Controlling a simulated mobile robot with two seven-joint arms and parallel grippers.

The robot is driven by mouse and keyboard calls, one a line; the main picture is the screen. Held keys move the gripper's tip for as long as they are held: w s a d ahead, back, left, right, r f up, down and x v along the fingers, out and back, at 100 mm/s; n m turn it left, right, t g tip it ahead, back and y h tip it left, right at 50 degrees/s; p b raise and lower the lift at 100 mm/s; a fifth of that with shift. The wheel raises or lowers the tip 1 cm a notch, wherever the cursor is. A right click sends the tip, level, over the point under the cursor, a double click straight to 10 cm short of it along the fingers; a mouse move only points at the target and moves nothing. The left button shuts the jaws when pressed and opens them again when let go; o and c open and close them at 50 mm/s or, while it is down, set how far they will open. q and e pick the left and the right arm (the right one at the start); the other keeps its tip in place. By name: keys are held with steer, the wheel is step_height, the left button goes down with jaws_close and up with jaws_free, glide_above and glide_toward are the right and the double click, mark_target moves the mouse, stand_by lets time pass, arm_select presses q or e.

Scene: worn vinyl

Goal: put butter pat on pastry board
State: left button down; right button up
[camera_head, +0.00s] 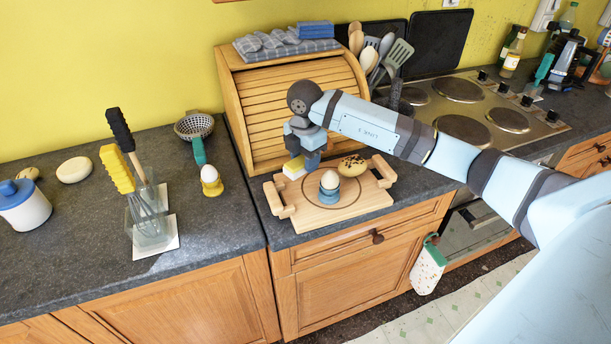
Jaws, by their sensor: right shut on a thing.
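The pastry board (342,211) is a pale wooden board with two raised handles and a dark ring, lying on the dark worktop in front of the roll-top bread box. My right gripper (297,161) reaches in from the right and points down over the board's back left part. It is shut on a small pale yellow block, the butter pat (293,169), which is partly hidden by the gripper. The butter pat is at the board's back left; I cannot tell whether it touches the board. My left gripper is not in view.
A blue egg cup with an egg (329,188) and a seeded roll (352,165) stand on the board. The bread box (285,105) rises close behind. A yellow egg cup (212,186) stands to the left, and the hob (480,115) is at the right.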

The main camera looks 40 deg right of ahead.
mark_target(305, 185)
step_height(305, 185, down, 6)
steer(key=shift+f, duration=0.1)
stand_by(0.4)
steer(key=shift+f, duration=0.15)
steer(key=o, duration=1)
